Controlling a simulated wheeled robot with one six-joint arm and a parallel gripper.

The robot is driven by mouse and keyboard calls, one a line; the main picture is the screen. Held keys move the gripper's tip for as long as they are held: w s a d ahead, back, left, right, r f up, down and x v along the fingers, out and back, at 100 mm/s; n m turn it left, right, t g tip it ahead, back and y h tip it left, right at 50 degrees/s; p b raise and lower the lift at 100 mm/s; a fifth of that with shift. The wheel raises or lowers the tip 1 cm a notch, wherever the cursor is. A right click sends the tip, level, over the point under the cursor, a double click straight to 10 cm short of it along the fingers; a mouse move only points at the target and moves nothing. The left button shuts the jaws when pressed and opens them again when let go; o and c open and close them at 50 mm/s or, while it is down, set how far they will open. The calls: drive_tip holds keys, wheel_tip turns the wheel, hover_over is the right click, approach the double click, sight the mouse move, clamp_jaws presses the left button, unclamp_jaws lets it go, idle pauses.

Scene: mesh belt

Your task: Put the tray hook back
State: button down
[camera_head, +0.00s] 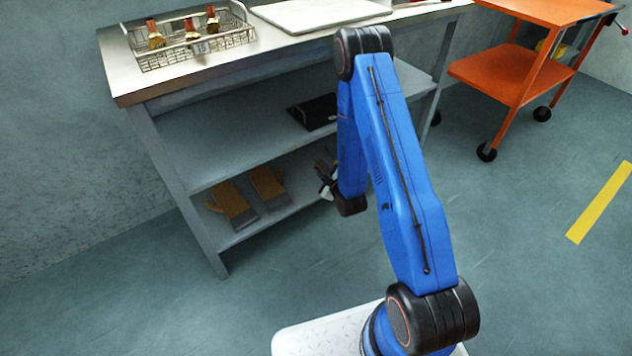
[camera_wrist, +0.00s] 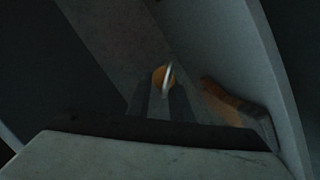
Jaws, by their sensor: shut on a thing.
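My gripper (camera_head: 326,178) is low in front of the bench's shelves in the head view, partly hidden behind my blue arm. In the dark wrist view its fingers (camera_wrist: 162,103) are close together. They are shut on a thin, pale metal piece (camera_wrist: 168,80), which looks like the tray hook. Its full shape is hard to tell, and an orange patch shows right behind it. In the head view the hook cannot be made out clearly.
Tan-and-grey gloves (camera_head: 230,202) lie on the bench's lower shelf (camera_head: 285,208). A black flat item (camera_head: 315,112) lies on the shelf above. A wire basket (camera_head: 196,58) with brushes and a white board (camera_head: 318,12) are on top. An orange cart (camera_head: 510,75) stands right.

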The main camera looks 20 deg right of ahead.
drive_tip(key=s+f+m, duration=0.1)
drive_tip(key=m, duration=0.1)
drive_tip(key=s+a+f+m+g+y, duration=0.1)
drive_tip(key=m, duration=0.1)
drive_tip(key=s+f+m+y, duration=0.1)
drive_tip(key=f+m, duration=0.1)
drive_tip(key=m, duration=0.1)
drive_tip(key=shift+a+g, duration=0.25)
drive_tip(key=shift+g, duration=0.05)
drive_tip(key=shift+w, duration=0.15)
hover_over(302, 175)
drive_tip(key=shift+s+f, duration=0.2)
drive_tip(key=shift+f, duration=0.8)
drive_tip(key=shift+w+f, duration=0.1)
drive_tip(key=shift+f, duration=1.8)
